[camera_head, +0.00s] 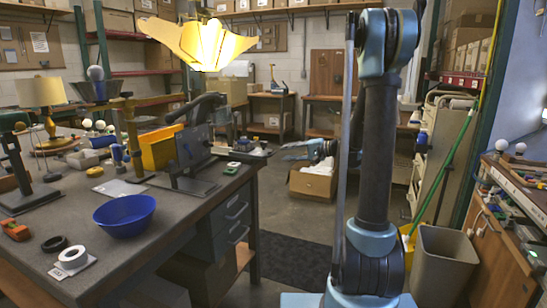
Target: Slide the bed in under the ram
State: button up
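I cannot clearly pick out a bed or a ram. A dark device with an upright grey panel (195,146), a flat foot and a black curved lever (197,105) stands on the workbench. A green stand with a dark flat base (30,196) is at the bench's left edge, cut off by the picture. My arm rises right of centre, clear of the bench.
The workbench (100,262) holds a blue bowl (124,215), a white tape roll (72,257), a yellow bin (160,148) and a lamp (42,95). A lit shade (205,45) hangs above. A cardboard box (313,184) and a grey bin (443,262) stand on the floor.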

aim_at(273, 152)
jog(key=x, duration=0.7)
jog(key=shift+a, duration=0.35)
grip_shut()
